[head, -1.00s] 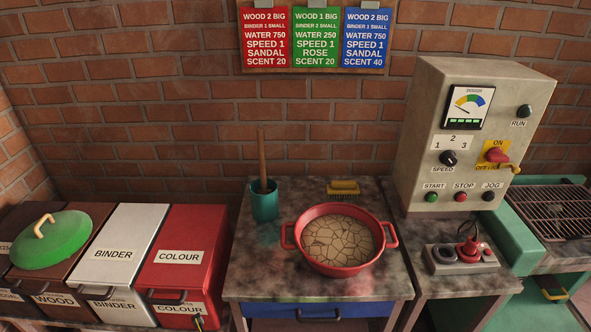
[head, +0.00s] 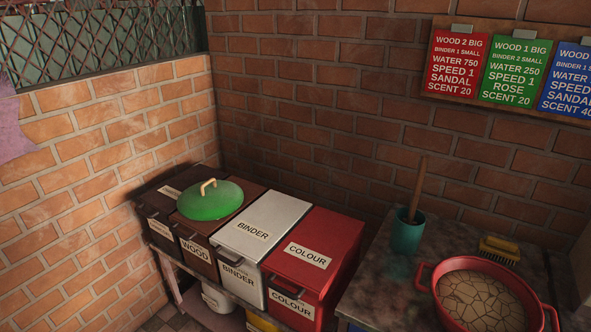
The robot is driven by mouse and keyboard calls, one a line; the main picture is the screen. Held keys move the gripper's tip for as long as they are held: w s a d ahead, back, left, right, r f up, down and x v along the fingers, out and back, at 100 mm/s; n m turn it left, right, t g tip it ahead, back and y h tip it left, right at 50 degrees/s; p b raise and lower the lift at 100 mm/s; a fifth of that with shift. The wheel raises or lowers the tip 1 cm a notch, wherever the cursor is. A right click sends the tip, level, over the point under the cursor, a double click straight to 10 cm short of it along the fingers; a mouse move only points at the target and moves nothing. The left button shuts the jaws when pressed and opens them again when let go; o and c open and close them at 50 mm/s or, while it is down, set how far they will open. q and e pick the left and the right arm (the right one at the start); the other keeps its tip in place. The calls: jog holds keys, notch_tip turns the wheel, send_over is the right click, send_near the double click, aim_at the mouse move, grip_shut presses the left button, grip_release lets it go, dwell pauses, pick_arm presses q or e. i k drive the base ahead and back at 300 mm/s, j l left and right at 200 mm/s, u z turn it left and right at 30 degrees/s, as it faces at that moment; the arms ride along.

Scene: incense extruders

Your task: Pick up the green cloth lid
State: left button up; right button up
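The green cloth lid (head: 211,201) is a round, domed green cover with a tan loop handle (head: 207,186) on top. It lies on top of the brown wood bin (head: 199,240), at the left of the head view, and overlaps the dark bin beside it. Its handle points up and nothing covers it. Neither of my grippers shows in the head view.
A white binder bin (head: 262,232) and a red colour bin (head: 318,252) stand right of the lid. A brick wall rises close behind and left. On the table at right are a teal cup (head: 407,236), a brush (head: 499,249) and a red basin (head: 483,297).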

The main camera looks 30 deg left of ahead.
aim_at(212, 198)
jog(key=u, duration=1.55)
jog(key=i+j+z, duration=0.4)
jog(key=i+j, duration=0.6)
jog(key=i, duration=0.15)
